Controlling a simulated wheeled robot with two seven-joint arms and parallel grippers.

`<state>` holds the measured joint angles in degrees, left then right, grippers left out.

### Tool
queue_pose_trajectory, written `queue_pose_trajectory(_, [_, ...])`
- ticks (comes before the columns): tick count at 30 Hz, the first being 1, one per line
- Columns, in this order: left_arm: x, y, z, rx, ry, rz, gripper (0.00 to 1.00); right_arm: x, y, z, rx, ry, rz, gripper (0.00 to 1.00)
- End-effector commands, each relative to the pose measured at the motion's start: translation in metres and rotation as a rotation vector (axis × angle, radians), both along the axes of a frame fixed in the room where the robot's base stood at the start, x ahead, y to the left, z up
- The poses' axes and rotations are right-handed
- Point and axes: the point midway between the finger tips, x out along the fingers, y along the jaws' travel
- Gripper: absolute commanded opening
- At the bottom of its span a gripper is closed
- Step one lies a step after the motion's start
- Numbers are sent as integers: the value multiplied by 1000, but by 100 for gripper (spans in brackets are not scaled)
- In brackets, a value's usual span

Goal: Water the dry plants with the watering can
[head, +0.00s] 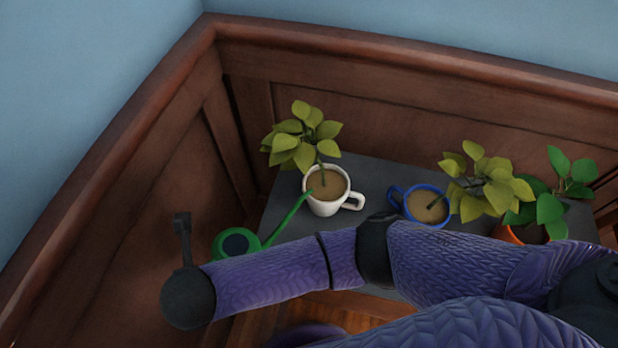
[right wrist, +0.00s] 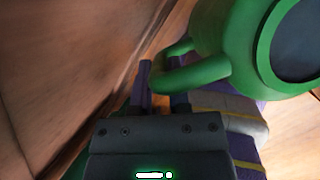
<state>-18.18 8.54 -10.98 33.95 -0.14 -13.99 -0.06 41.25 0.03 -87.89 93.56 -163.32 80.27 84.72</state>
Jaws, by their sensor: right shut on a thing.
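The green watering can (head: 226,244) is at the left end of the table, partly hidden behind my right arm. Its spout reaches up right, with the tip at the left rim of the white mug (head: 323,207). No water stream is visible. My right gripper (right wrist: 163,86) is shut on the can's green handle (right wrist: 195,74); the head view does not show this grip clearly. The white mug holds brown soil and a yellow-green plant (head: 303,137). A blue mug (head: 426,221) to its right holds another yellow-green plant (head: 485,183). My left gripper is not in view.
A greener plant (head: 551,206) stands in an orange pot (head: 507,236) at the right, partly hidden. The mugs stand on a dark grey tabletop (head: 372,174). Brown wood panelling (head: 400,120) closes the back and left sides. My right arm crosses the table front.

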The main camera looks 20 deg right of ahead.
Motion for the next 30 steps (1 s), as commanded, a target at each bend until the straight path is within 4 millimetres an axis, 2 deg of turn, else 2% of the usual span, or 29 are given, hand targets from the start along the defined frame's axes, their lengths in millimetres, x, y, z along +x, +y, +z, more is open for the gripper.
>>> queue_pose_trajectory(15, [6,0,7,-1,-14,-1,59,2,-3,7,30,11,-1,0])
queue_pose_trajectory(30, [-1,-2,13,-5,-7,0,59,3,-6,12,57,24,0,0])
